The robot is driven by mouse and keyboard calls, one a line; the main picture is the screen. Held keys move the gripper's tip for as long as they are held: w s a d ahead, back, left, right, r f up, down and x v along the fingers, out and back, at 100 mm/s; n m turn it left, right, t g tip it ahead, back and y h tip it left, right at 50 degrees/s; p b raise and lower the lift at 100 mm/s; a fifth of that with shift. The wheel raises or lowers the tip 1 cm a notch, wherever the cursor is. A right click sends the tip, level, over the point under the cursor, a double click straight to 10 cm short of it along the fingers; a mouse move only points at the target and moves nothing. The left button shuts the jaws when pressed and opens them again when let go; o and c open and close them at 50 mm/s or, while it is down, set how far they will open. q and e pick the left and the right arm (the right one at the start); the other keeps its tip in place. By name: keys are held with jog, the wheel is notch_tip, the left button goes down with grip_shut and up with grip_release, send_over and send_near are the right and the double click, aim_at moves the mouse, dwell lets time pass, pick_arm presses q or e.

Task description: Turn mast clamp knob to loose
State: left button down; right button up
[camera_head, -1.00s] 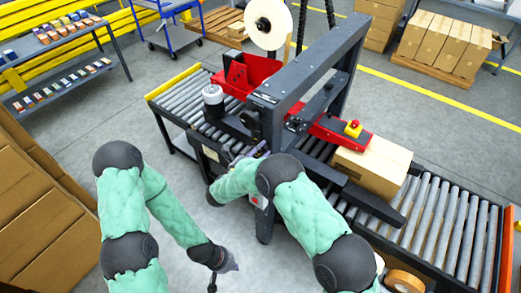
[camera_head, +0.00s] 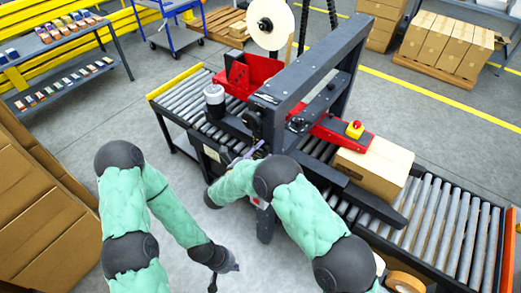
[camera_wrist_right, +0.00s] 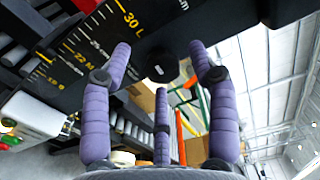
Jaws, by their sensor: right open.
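The mast clamp knob (camera_wrist_right: 162,66) is a dark round knob on a black plate in the right wrist view. My right gripper (camera_wrist_right: 160,75) is open, with purple padded fingers spread to either side of the knob and a third finger below it. Whether any finger touches the knob I cannot tell. In the head view my right gripper (camera_head: 250,150) is at the near side of the dark mast (camera_head: 315,65), partly hidden by my arm. My left gripper (camera_head: 225,270) hangs low over the floor, away from the machine; its fingers are too small to judge.
A black scale plate (camera_wrist_right: 85,50) with yellow marks lies left of the knob. The roller conveyor (camera_head: 440,220) carries a carton (camera_head: 372,165) beside a red arm with an emergency button (camera_head: 354,130). Stacked cartons (camera_head: 40,220) stand at the left. Floor between is clear.

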jog(key=v, duration=0.6)
jog(key=shift+a, duration=0.2)
jog(key=shift+s, duration=0.1)
